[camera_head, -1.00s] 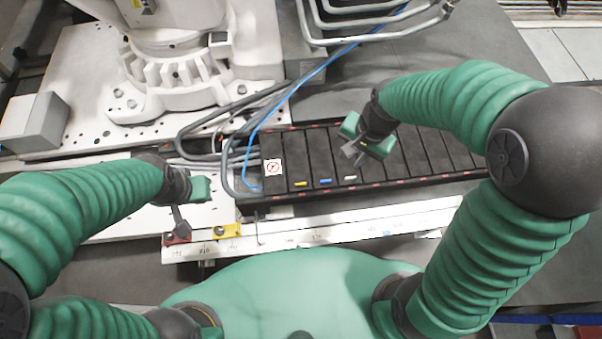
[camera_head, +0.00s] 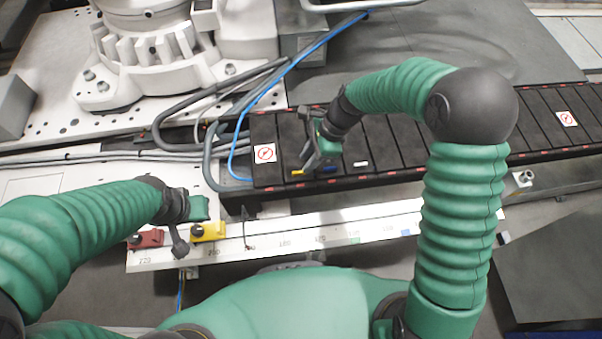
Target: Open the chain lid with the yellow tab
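The black cable chain (camera_head: 400,160) runs from the middle to the right, with a row of flat lids. The lid with the yellow tab (camera_head: 298,173) is near its left end, right of the lid with a white sticker. My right gripper (camera_head: 306,158) is over that lid, its fingers just above the yellow tab. Whether they touch it I cannot tell. The blue tab (camera_head: 328,169) shows partly beneath the gripper, and a white tab (camera_head: 361,164) lies to its right. My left gripper (camera_head: 188,228) hangs by the front rail, away from the chain; its fingers are unclear.
A white rail (camera_head: 300,236) with a red block (camera_head: 146,239) and a yellow block (camera_head: 208,232) runs in front of the chain. A blue cable (camera_head: 284,79) and grey hoses (camera_head: 212,150) enter at the chain's left end. A white robot base stands behind.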

